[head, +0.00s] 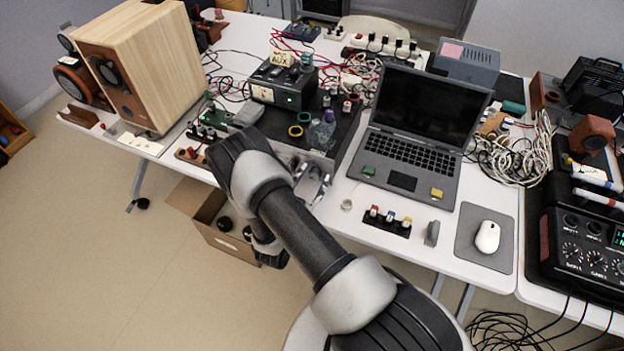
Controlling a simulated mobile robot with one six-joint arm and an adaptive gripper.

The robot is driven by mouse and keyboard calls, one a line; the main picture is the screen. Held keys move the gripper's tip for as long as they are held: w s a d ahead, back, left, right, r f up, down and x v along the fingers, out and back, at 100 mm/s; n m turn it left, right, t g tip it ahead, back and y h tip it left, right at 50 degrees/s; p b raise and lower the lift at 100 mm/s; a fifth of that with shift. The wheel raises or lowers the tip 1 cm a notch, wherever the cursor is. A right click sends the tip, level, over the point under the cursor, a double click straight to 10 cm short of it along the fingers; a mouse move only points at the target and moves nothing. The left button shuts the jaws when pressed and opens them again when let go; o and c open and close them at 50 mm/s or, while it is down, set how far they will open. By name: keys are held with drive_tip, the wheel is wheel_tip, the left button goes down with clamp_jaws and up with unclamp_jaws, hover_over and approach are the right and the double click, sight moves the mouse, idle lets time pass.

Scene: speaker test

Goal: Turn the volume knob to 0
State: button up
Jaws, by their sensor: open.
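I cannot make out for sure which knob is the volume knob; no label for it is readable. A black device with several knobs (583,250) stands at the far right, well away from my gripper.
A wooden speaker (150,62) stands at the left of the white table (350,222). A small black box (283,86) sits behind my gripper. An open laptop (405,160), a strip of coloured connectors (384,222) and a white mouse (487,237) lie to the right. A cardboard box (207,222) is below.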

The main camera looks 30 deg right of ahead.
drive_tip(key=shift+a, duration=0.1)
drive_tip(key=v, duration=1.2)
drive_tip(key=s+d+r+m+g+y, duration=0.1)
drive_tip(key=s+d+r+m+g, duration=0.2)
drive_tip(key=r+m, duration=0.55)
drive_tip(key=s+d+r+m+g, duration=0.1)
drive_tip(key=s+r+m+g, duration=0.35)
drive_tip(key=m, duration=0.75)
drive_tip(key=s+d+r+m+g+y, duration=0.1)
drive_tip(key=s+d+r+m+g, duration=0.1)
drive_tip(key=r+m+g, duration=0.6)
drive_tip(key=s+a+r+m+t+y, duration=0.4)
drive_tip(key=a+r+m+y, duration=0.1)
drive_tip(key=m, duration=1)
drive_tip(key=s+a+r+m+t+y, duration=0.5)
drive_tip(key=r+m+y, duration=0.2)
drive_tip(key=m, duration=0.8)
drive_tip(key=shift+a+r, duration=0.35)
drive_tip(key=shift+r, duration=0.2)
